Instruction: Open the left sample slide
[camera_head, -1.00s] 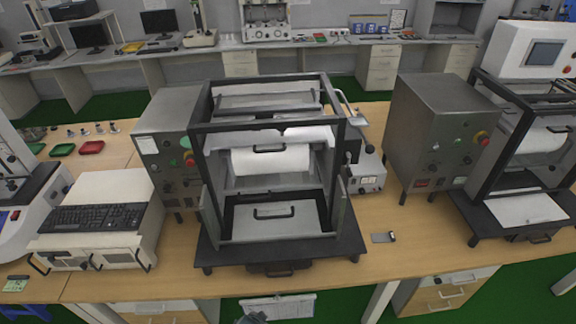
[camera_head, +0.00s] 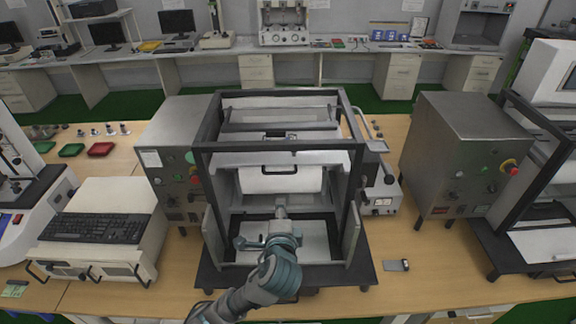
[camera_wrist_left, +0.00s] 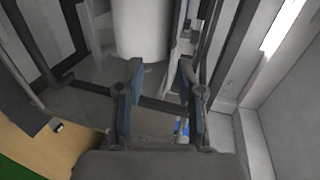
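The left machine is a black open frame (camera_head: 357,185) on a dark base. A flat white plate (camera_head: 316,245), which looks like its sample slide, lies low inside. My left gripper (camera_head: 268,236) reaches in from the front, over this plate, and hides the plate's handle. A white upper part with a dark handle (camera_head: 280,171) is above and behind the gripper. In the left wrist view my left gripper (camera_wrist_left: 160,70) has its two blue-grey fingers apart, with nothing seen held between them. A white rounded part (camera_wrist_left: 140,28) is beyond them. My right gripper is not in view.
A grey control box (camera_head: 173,160) stands left of the frame. Another grey box (camera_head: 460,155) and a similar machine stand on the right. A keyboard (camera_head: 97,227) on a white unit is at the left. A small dark object (camera_head: 396,265) lies on the bare wooden bench front.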

